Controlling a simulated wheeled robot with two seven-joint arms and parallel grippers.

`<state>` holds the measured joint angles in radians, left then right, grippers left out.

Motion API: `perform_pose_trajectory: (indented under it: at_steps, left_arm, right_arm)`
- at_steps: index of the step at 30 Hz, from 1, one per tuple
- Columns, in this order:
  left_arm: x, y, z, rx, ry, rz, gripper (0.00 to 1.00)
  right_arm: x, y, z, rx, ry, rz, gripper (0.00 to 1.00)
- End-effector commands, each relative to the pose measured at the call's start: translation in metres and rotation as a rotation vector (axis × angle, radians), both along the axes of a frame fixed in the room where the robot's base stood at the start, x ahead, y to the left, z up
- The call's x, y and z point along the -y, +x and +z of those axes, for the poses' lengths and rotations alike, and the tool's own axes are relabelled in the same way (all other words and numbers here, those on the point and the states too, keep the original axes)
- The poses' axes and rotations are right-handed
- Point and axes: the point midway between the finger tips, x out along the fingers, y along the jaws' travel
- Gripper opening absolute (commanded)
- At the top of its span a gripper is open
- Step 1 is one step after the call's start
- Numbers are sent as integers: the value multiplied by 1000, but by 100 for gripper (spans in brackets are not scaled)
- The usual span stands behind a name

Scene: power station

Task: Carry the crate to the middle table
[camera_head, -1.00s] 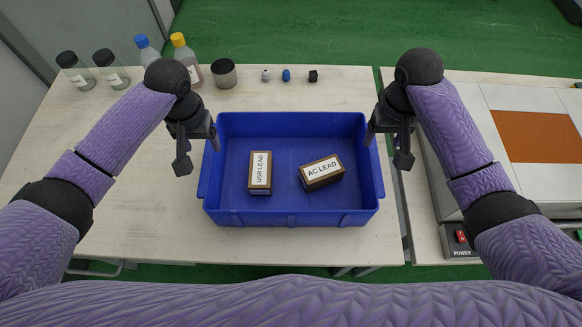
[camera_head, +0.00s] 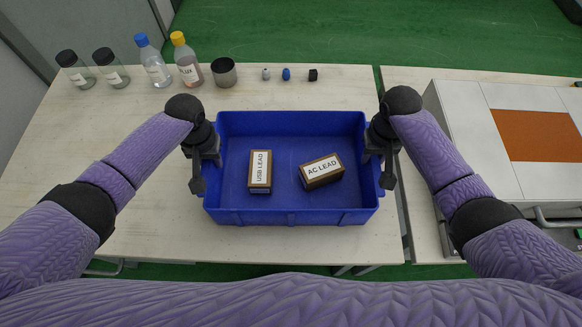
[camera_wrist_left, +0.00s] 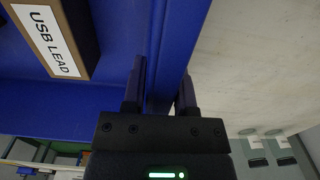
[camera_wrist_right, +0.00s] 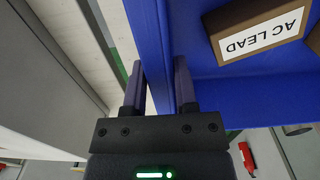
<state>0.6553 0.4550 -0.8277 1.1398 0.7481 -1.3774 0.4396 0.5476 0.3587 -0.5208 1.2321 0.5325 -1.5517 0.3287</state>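The blue crate (camera_head: 290,218) stands on the wooden table, holding a box labelled USB LEAD (camera_head: 260,172) and a box labelled AC LEAD (camera_head: 321,171). My left gripper (camera_head: 212,158) is at the crate's left wall. In the left wrist view, the left gripper's fingers (camera_wrist_left: 160,92) are apart, one on each side of the blue wall (camera_wrist_left: 172,40). My right gripper (camera_head: 374,155) is at the right wall. In the right wrist view, the right gripper's fingers (camera_wrist_right: 158,88) are also apart, straddling the wall (camera_wrist_right: 152,35). Both grippers look open, with gaps beside the wall.
Jars and bottles (camera_head: 155,68) stand at the table's back left, with a dark-lidded jar (camera_head: 223,73) and several small items (camera_head: 287,75) along the back. A second table to the right, past a narrow gap, bears a white panel with an orange patch (camera_head: 535,136).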

Motion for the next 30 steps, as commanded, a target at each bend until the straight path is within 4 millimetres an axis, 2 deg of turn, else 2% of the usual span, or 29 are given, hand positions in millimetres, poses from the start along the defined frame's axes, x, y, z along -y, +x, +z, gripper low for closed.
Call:
perform_pose_trajectory:
  at_steps: [1, 4, 5, 30]
  left_arm:
    - [0, 0, 0, 0, 0, 0, 23]
    - [0, 0, 0, 0, 0, 0, 2]
    - [0, 0, 0, 0, 0, 0, 0]
    - [0, 0, 0, 0, 1, 1, 0]
  right_arm:
    - [0, 0, 0, 0, 0, 0, 23]
    - [0, 0, 0, 0, 0, 0, 2]
    - [0, 0, 0, 0, 0, 0, 0]
    - [0, 0, 0, 0, 0, 0, 0]
